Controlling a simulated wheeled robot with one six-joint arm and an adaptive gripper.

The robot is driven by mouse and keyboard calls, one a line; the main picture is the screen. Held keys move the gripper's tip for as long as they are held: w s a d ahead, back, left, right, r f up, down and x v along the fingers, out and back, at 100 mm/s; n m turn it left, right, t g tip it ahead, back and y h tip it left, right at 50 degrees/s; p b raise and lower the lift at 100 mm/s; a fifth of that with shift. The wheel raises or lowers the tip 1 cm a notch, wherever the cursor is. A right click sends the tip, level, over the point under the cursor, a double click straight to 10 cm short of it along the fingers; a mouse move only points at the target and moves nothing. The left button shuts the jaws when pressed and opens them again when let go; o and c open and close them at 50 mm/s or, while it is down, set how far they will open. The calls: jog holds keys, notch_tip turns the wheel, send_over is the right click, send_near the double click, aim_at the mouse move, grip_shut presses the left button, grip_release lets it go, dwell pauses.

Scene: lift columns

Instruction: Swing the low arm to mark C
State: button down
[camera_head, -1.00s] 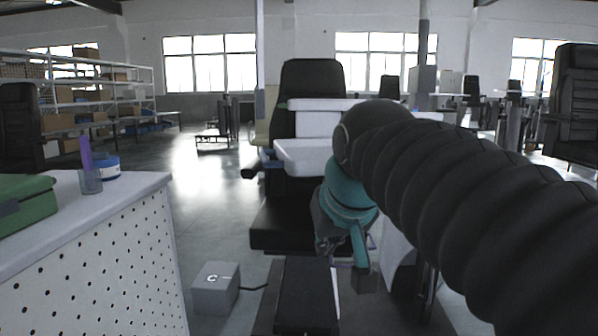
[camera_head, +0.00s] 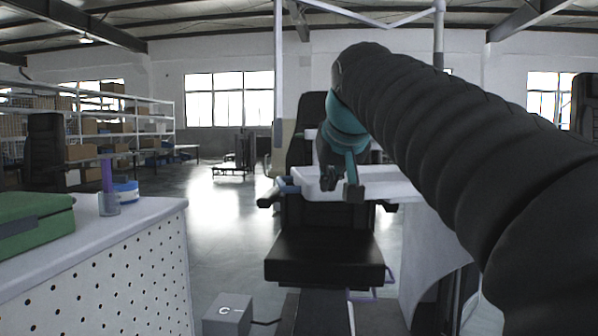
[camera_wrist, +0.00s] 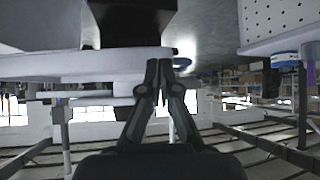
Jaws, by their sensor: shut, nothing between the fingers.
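A grey box with a C mark (camera_head: 228,315) sits on the floor at the bottom of the head view. A white tray-like arm (camera_head: 385,184) spans in front of a black chair, with a blue part (camera_head: 289,186) near its left end. Which piece is the low arm I cannot tell for certain. My gripper (camera_head: 340,184) is in front of the white piece, pointing down. In the wrist view, which is upside down, my gripper (camera_wrist: 159,66) has its fingertips together, empty, by the edge of the white piece (camera_wrist: 85,64). Contact cannot be told.
A perforated white counter (camera_head: 110,270) stands at left with a green case (camera_head: 35,224), a blue tub (camera_head: 126,190) and a cup (camera_head: 108,203). The black chair seat (camera_head: 325,260) is below my gripper.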

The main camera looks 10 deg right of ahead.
aim_at(317, 195)
jog(key=w+f, duration=0.1)
jog(key=w, duration=0.3)
jog(key=w+f, duration=0.1)
jog(key=shift+w+d+f, duration=0.1)
jog(key=shift+w+f, duration=0.25)
jog(key=shift+w, duration=0.6)
jog(key=shift+w, duration=0.1)
